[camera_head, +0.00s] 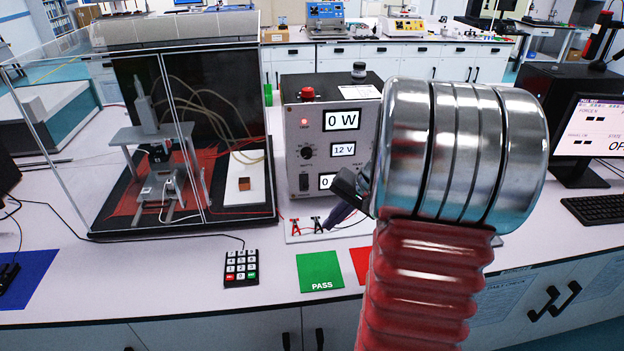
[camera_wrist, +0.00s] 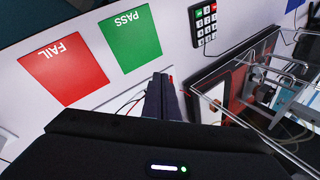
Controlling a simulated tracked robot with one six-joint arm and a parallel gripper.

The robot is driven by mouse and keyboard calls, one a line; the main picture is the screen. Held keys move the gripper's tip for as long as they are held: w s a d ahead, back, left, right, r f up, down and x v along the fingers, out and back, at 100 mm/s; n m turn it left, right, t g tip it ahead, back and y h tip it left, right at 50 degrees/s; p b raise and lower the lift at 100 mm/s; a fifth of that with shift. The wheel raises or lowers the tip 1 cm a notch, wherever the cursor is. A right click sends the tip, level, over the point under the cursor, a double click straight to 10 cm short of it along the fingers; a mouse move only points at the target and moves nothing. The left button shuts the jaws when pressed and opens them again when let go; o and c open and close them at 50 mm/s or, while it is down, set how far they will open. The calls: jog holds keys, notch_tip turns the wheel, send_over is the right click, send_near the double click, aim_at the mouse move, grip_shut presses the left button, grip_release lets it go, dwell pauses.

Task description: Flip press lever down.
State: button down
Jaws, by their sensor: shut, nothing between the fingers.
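The press (camera_head: 158,140) stands inside a clear-fronted enclosure at the left of the bench. A grey upright part rises from its top, but I cannot tell for sure which part is the lever. Part of the press shows at the right edge of the wrist view (camera_wrist: 292,88). My gripper (camera_head: 332,217) is in front of the power supply, to the right of the enclosure and apart from the press. Its fingers, in the wrist view (camera_wrist: 163,95), are together and empty. My arm hides part of the power supply.
The enclosure's clear panels (camera_head: 185,150) stand between my gripper and the press. The power supply (camera_head: 310,120) with red and black clips is close to my gripper. A keypad (camera_head: 241,268), a green PASS mat (camera_head: 320,271) and a red FAIL mat (camera_wrist: 63,69) lie in front.

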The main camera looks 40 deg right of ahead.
jog(key=w+d+f+m+t, duration=0.15)
jog(key=w+d+t, duration=0.3)
jog(key=d, duration=0.75)
jog(key=w+d+r+n+t, duration=0.1)
jog(key=w+d+r+t, duration=0.1)
jog(key=w+d+r, duration=0.1)
notch_tip(320, 180, up, 3)
jog(key=shift+w+d+f+h, duration=0.1)
jog(key=shift+w+d+h, duration=0.2)
jog(key=shift+w, duration=0.5)
send_near(305, 184)
jog(key=w+d+f, duration=0.1)
jog(key=w+d, duration=0.3)
jog(key=shift+w+a+f, duration=0.35)
jog(key=shift+a+f, duration=0.3)
jog(key=shift+a, duration=0.15)
jog(key=shift+w+a+f, duration=0.35)
jog(key=shift+a+f, duration=0.3)
jog(key=shift+a, duration=0.1)
jog(key=shift+a, duration=0.1)
